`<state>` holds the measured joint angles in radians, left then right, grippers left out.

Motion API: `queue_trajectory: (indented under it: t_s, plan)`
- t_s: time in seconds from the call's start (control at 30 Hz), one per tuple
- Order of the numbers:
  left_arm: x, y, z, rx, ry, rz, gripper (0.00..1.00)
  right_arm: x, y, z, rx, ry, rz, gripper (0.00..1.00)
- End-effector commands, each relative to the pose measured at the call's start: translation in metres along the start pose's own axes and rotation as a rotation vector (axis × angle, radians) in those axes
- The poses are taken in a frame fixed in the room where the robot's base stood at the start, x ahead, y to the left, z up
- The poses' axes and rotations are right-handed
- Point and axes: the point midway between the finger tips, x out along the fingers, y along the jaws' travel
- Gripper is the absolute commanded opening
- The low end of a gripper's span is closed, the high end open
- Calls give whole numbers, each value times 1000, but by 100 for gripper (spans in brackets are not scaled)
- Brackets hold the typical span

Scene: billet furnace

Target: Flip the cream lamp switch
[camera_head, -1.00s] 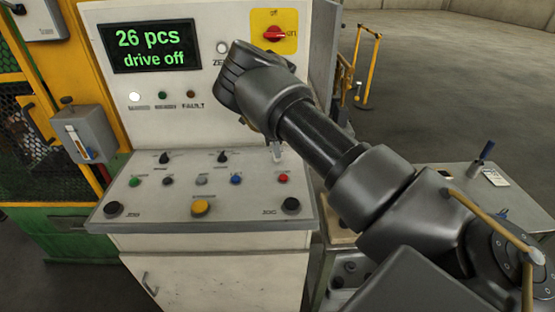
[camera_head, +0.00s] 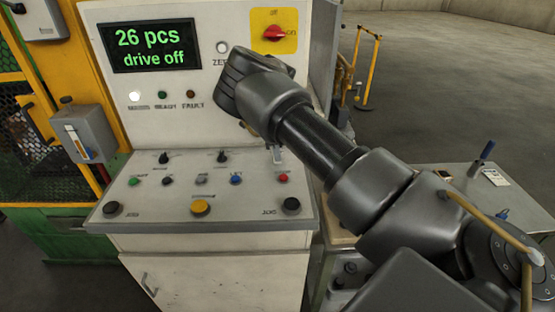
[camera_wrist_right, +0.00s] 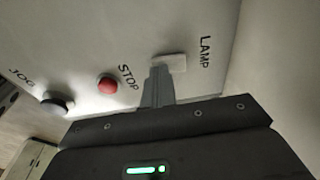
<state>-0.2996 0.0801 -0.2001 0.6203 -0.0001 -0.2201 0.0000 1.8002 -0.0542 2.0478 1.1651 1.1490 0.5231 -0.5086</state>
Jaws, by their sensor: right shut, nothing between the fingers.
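The cream lamp switch (camera_wrist_right: 171,62) shows in the right wrist view as a small pale block on the panel, beside the word LAMP. My right gripper (camera_wrist_right: 157,86) is shut and empty, with its grey fingertips at the switch's edge. I cannot tell whether they touch it. In the head view my right arm reaches across the right side of the console, and its hand and forearm cover much of the area around the switch. My left gripper is not in view.
The red STOP button (camera_wrist_right: 107,83) is close to the fingers, with a black JOG button (camera_wrist_right: 55,104) beyond it. The sloped console (camera_head: 250,218) carries several buttons and knobs. The display (camera_head: 151,46) reads "26 pcs drive off". A side table (camera_head: 455,178) stands at right.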

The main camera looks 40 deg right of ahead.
Motion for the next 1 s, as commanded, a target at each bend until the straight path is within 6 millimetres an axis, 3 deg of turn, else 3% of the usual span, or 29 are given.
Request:
queue_trajectory:
  t_s: [0.83, 1.0]
  plan:
    - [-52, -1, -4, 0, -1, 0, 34, -65, 0, -10, 0, 0, 0, 0]
    - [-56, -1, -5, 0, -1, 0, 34, -70, 0, -11, 0, 0, 0, 0]
